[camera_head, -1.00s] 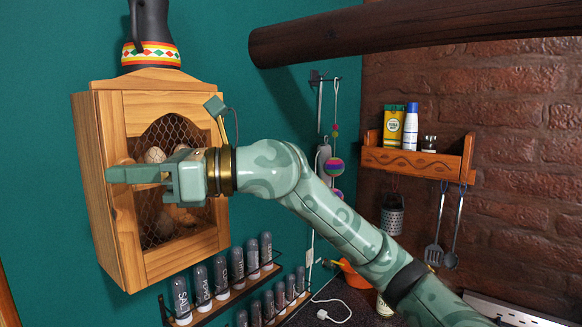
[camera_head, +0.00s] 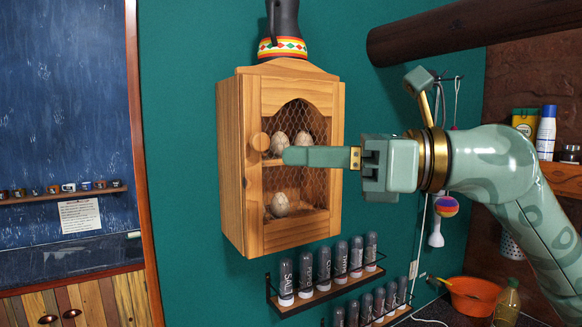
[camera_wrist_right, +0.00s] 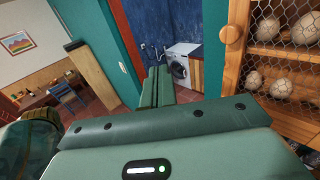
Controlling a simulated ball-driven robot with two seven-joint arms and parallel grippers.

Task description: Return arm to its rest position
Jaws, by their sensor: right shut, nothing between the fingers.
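My right gripper (camera_head: 318,157) reaches in from the right in the head view, its fingers together and empty, pointing left. In that view the fingers overlap the front of the wooden egg cabinet (camera_head: 238,170), whose wire-mesh door appears closed. The gap between fingers and door cannot be judged exactly. In the right wrist view the green fingers (camera_wrist_right: 157,88) point away into the room, with the cabinet's round knob (camera_wrist_right: 230,33) and mesh door to their right. Several eggs (camera_head: 280,204) sit on the cabinet's shelves behind the mesh. My left gripper is not in view.
A dark jug (camera_head: 283,22) stands on the cabinet. A spice rack with labelled jars (camera_head: 286,283) hangs below it. A dark beam (camera_head: 450,32) crosses the upper right. A blue chalkboard (camera_head: 60,100) and a shelf of small cups are at left. An orange bowl (camera_head: 470,296) is lower right.

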